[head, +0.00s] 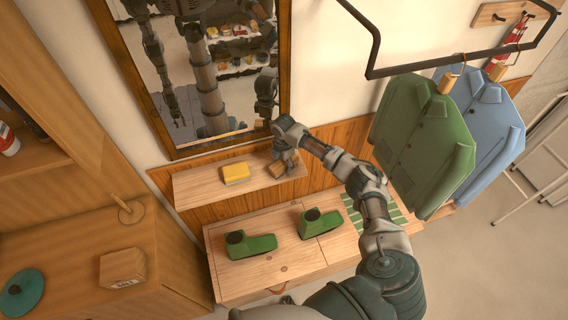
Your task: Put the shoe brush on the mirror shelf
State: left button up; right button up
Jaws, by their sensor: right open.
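The mirror shelf (205,187) is a narrow wooden board on the wall below the framed mirror. A small brown block, which looks like the shoe brush (277,169), is at the shelf's right part, just beneath my right gripper (286,163). My right gripper is open, with its fingers pointing down at the brush. The gripper partly covers the brush, and I cannot tell whether they touch. My left gripper is not in view, except for what the mirror may reflect.
A yellow sponge-like block (236,173) lies on the shelf left of the brush. Below, two green shoes (250,245) stand on a wooden bench (290,262) with a striped green cloth (366,212). A green jacket (425,140) hangs to the right. A box (122,268) stands on the left cabinet.

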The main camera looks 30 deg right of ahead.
aim_at(283, 162)
jog(key=shift+a+r, duration=0.3)
jog(key=shift+r, duration=0.05)
notch_tip(283, 162, up, 12)
jog(key=b, duration=0.2)
jog(key=shift+f, duration=0.2)
jog(key=shift+d, duration=0.1)
jog(key=shift+d, duration=0.1)
